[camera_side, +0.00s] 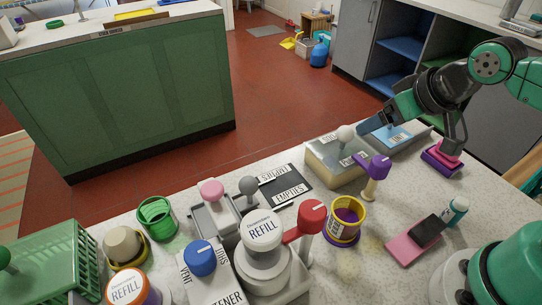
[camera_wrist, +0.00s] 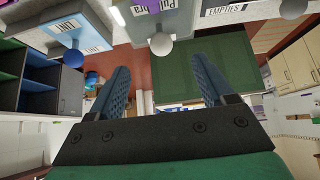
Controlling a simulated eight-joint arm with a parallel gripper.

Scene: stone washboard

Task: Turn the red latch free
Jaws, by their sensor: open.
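The red latch (camera_side: 310,217) shows in the side view, front of middle on the counter. It has a round red top with a white line and a red arm that reaches left toward the white container marked REFILL (camera_side: 263,228). I cannot tell whether that arm touches the container. My gripper (camera_side: 366,122) is at the back right in the side view, above the counter's far edge and well away from the latch. In the wrist view its two dark blue fingers (camera_wrist: 162,84) stand apart with nothing between them. The red latch is not in the wrist view.
A purple lever (camera_side: 375,166) and a yellow-rimmed purple cup (camera_side: 345,220) stand right of the latch. A blue knob (camera_side: 200,257) is to its left. A LINT box (camera_side: 402,136) is near my gripper. A pink pad (camera_side: 405,251) lies at the front right.

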